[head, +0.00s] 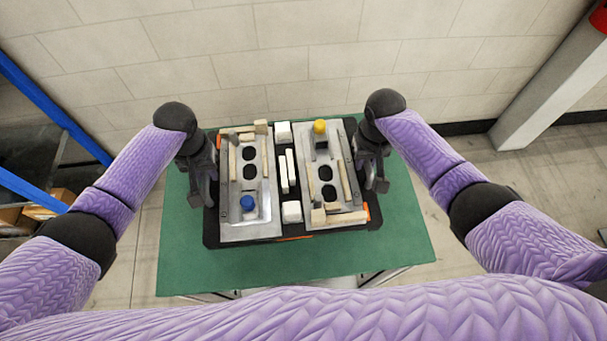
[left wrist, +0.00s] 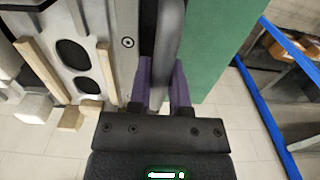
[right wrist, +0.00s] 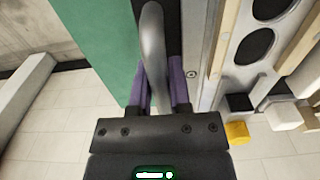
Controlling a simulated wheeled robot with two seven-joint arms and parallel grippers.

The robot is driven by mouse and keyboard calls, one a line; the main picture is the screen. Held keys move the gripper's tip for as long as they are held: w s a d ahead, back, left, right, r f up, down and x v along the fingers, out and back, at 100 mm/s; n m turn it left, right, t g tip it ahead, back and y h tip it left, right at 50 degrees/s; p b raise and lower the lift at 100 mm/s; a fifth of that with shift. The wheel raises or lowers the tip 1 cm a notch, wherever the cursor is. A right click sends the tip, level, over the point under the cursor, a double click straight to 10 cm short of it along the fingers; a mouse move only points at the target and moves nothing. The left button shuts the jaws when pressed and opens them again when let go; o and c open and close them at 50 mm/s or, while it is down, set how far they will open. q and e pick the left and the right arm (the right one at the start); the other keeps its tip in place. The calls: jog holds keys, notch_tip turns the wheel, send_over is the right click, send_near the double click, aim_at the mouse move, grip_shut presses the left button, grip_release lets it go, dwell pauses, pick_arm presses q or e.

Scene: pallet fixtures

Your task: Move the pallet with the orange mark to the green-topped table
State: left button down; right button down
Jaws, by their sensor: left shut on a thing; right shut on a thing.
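The black pallet (head: 292,237) with orange marks on its edge is on or just above the green-topped table (head: 300,269); I cannot tell which. It carries two grey metal fixture plates, the left one (head: 251,226) and the right one (head: 322,159). My left gripper (head: 207,188) is at the pallet's left side, shut on its handle, a grey bar (left wrist: 168,45) between the fingers in the left wrist view. My right gripper (head: 376,178) is at the right side, shut on the other handle (right wrist: 153,45). The pallet's underside is hidden.
The plates hold wooden strips, a blue knob (head: 247,202) and a yellow knob (head: 320,127). White blocks (head: 291,211) sit between them. A wall (head: 270,60) stands behind the table. A blue-framed rack (head: 45,105) is at left, a pale post (head: 550,80) at right.

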aim_at(212, 184)
pick_arm(q)
jog(key=shift+s+a+r, duration=0.1)
jog(key=shift+r, duration=0.05)
pick_arm(e)
jog(key=shift+s+a+r, duration=0.1)
jog(key=shift+a+r, duration=0.05)
